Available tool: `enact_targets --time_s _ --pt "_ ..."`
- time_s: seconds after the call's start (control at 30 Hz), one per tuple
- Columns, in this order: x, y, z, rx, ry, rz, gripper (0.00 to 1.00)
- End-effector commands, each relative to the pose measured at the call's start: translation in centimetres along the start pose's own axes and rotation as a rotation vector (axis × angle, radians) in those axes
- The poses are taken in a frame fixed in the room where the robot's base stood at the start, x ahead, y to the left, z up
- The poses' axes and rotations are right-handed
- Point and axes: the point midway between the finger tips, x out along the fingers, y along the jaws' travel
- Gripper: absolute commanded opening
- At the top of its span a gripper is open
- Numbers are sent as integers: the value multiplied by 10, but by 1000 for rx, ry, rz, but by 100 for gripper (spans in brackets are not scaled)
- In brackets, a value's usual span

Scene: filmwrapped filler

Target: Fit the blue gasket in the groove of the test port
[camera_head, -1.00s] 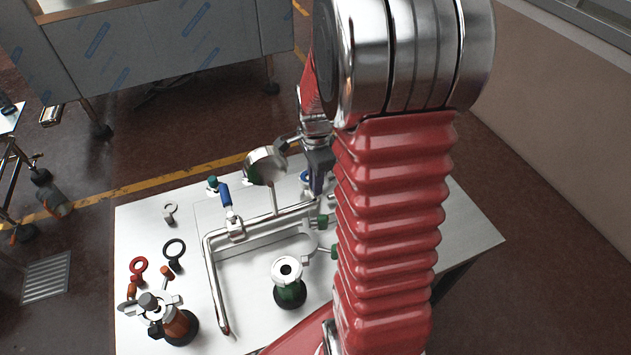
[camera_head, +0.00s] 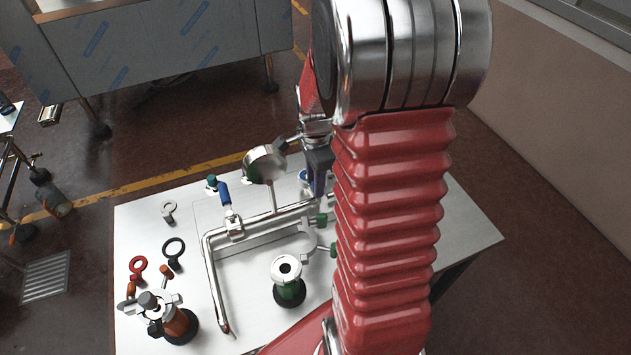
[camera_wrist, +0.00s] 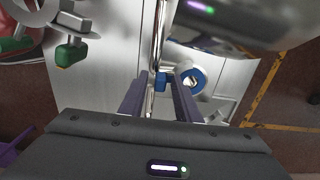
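A blue gasket, a ring with a small block-like tab, lies on the table; its ring (camera_wrist: 197,78) shows in the wrist view and partly in the head view (camera_head: 304,176), beside my gripper. My gripper (camera_wrist: 159,84) points down with its two fingers apart. The blue tab appears between the fingertips in the wrist view, with gaps on both sides; contact is not visible. In the head view my gripper (camera_head: 318,190) is partly hidden by my arm. I cannot tell which fitting is the test port; my arm covers the right of the pipework.
A steel pipe (camera_head: 214,285) with a blue-handled valve (camera_head: 224,194) and a round gauge (camera_head: 265,164) stands close to my gripper. A green-bodied fitting (camera_head: 288,285), an orange-bodied fitting (camera_head: 178,322), a red ring (camera_head: 138,264) and a black ring (camera_head: 174,247) are farther left and front.

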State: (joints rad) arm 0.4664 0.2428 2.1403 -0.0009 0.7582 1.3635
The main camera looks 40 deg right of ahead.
Motion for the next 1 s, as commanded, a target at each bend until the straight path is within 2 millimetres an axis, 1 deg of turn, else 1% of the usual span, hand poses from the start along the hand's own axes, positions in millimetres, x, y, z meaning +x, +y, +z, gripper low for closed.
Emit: enact_targets --time_s 0.17,0.27,0.37,0.8,0.9,1.0 --pt "-8 -3 1 0 -1 -8 34" --pt "-18 -3 1 0 -1 -8 34" --pt "-32 -2 1 -1 0 -8 34" --pt "-107 0 0 0 0 0 34" --pt "-122 0 0 0 0 0 34" --pt "-131 1 0 0 -1 3 34"
